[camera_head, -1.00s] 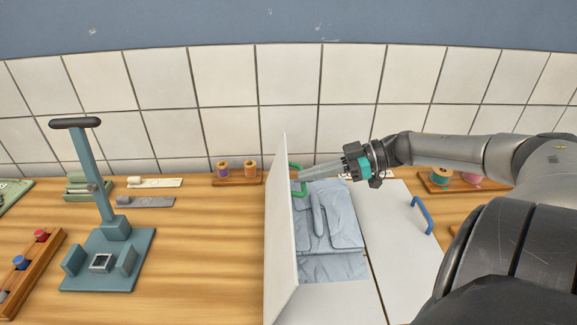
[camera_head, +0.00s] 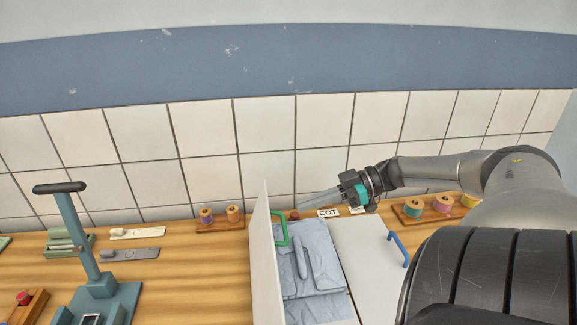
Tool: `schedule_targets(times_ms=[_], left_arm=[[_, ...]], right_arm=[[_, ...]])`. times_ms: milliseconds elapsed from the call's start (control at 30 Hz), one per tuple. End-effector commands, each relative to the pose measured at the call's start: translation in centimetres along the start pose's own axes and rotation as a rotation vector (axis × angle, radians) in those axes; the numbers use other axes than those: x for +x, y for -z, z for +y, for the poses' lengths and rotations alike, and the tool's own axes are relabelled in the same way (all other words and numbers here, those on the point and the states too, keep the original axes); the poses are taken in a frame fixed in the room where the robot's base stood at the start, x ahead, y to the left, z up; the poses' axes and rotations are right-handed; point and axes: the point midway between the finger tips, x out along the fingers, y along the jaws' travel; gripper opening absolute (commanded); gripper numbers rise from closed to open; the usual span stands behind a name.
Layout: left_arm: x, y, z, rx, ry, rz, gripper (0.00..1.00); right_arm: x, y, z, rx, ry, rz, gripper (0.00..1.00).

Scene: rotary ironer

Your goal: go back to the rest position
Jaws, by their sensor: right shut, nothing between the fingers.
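My right gripper (camera_head: 312,203) is shut and empty. It is raised above the back edge of the table, with its fingers pointing left, just behind the upright white panel (camera_head: 264,255) with the green handle (camera_head: 281,229). My right arm comes in from the right side. My left gripper is out of view.
Folded grey-blue cloth (camera_head: 318,270) lies right of the panel. A flat white panel with a blue handle (camera_head: 398,249) lies beside it. A "COT" label (camera_head: 328,212) and spool racks (camera_head: 219,225) line the back. A teal press stand (camera_head: 82,240) stands left.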

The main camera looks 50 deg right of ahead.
Motion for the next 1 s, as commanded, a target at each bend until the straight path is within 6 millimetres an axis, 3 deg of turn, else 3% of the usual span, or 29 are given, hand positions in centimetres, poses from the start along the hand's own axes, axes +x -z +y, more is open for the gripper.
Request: schedule_targets(times_ms=[67,233,633,1000], left_arm=[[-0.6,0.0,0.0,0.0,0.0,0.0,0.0],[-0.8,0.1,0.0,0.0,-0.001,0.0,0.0],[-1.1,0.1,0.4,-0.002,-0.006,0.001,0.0],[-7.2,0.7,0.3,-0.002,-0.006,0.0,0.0]], right_arm=[[-1.5,0.2,0.0,0.002,-0.002,-0.003,0.0],[-3.1,0.1,0.0,-0.001,-0.001,0.001,0.0],[-3.6,0.4,0.0,-0.001,0.001,0.002,0.0],[-5.4,6.2,0.0,-0.001,0.001,0.002,0.0]])
